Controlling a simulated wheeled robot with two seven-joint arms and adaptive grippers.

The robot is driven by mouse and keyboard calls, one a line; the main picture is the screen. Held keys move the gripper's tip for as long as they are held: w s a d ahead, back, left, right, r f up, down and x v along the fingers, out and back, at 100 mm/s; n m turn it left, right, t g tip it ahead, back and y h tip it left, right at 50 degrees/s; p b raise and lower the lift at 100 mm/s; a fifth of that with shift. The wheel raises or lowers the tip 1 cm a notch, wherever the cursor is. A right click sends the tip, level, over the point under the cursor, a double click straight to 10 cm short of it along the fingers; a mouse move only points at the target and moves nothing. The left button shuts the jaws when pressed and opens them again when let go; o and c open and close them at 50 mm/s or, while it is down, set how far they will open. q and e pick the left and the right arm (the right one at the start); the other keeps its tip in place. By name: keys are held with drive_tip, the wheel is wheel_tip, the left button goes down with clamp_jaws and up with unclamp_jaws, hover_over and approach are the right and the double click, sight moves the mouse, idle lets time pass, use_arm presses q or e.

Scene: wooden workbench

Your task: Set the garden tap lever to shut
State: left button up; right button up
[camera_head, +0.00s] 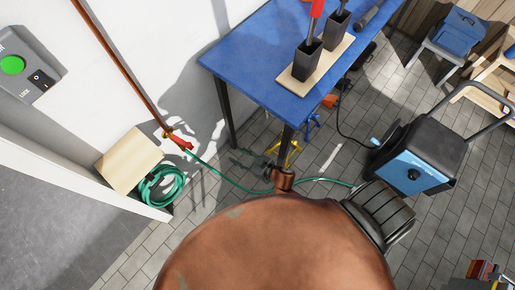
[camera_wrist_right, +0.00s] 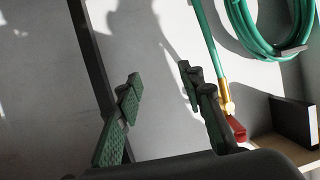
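The garden tap (camera_head: 170,133) sits at the foot of a copper pipe on the white wall. Its red lever (camera_head: 183,143) slants down to the right in the head view. In the right wrist view the brass tap (camera_wrist_right: 226,98) joins the green hose, and the red lever (camera_wrist_right: 238,129) shows just right of one finger, partly hidden by it. My right gripper (camera_wrist_right: 160,84) is open, with nothing between its green-padded fingers. My left gripper is out of view.
The green hose (camera_head: 162,187) is coiled by a wooden panel (camera_head: 129,160) and runs across the floor. A blue-topped table (camera_head: 245,62) stands right of the tap, its dark leg (camera_wrist_right: 92,60) near my right gripper. A black and blue machine (camera_head: 415,160) stands at right.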

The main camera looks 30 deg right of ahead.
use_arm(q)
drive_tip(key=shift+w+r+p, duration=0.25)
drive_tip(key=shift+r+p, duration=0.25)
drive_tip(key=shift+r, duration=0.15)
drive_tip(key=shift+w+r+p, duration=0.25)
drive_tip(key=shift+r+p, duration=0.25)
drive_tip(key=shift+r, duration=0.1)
use_arm(e)
drive_tip(key=s+d+f+m+g+h, duration=0.1)
drive_tip(key=s+d+f+g+h, duration=0.1)
drive_tip(key=s+d+f, duration=0.3)
wheel_tip(320, 180, down, 4)
drive_tip(key=shift+s+d+r, duration=0.2)
drive_tip(key=shift+s+d, duration=0.15)
drive_tip(key=shift+s, duration=0.35)
